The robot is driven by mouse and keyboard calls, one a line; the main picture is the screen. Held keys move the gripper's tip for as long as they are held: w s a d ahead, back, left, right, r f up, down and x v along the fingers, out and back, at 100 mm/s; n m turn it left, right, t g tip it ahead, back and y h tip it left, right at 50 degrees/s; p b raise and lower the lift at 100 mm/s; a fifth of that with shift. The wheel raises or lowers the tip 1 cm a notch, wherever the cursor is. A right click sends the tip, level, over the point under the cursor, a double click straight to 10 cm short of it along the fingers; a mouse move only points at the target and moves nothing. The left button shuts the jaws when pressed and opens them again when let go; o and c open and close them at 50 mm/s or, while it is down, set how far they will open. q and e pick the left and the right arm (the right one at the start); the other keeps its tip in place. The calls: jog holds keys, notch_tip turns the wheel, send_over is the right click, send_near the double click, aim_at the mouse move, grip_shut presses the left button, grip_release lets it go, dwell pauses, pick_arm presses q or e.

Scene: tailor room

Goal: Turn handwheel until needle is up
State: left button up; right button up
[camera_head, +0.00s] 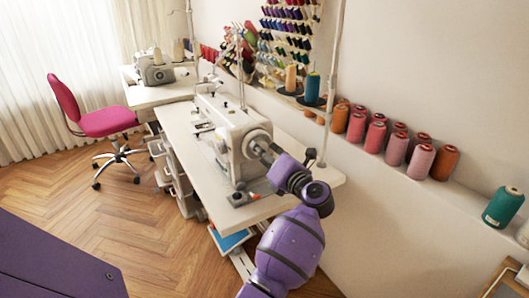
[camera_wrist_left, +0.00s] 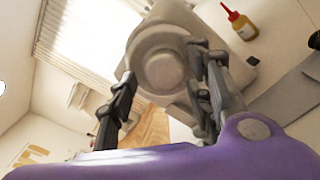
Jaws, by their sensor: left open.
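The white sewing machine (camera_head: 232,122) stands on a white table. Its round handwheel (camera_head: 256,138) is at the near right end of the machine. The handwheel also shows in the left wrist view (camera_wrist_left: 160,70) as a large grey disc. My left gripper (camera_head: 264,153) is at the handwheel, at the end of a purple arm. In the left wrist view its two fingers (camera_wrist_left: 162,63) are open, one at each side of the wheel in the picture. I cannot tell whether they touch it. The needle is too small to make out. My right gripper is not in view.
The sewing table (camera_head: 290,187) has bare room at its near right. A yellow bottle with a red cap (camera_wrist_left: 243,27) stands beside the machine. Thread cones (camera_head: 375,137) line the wall ledge. A pink chair (camera_head: 108,121) and a second machine (camera_head: 155,73) are farther back.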

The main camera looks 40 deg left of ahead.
pick_arm(q)
jog(key=shift+w, duration=0.1)
jog(key=c, duration=1)
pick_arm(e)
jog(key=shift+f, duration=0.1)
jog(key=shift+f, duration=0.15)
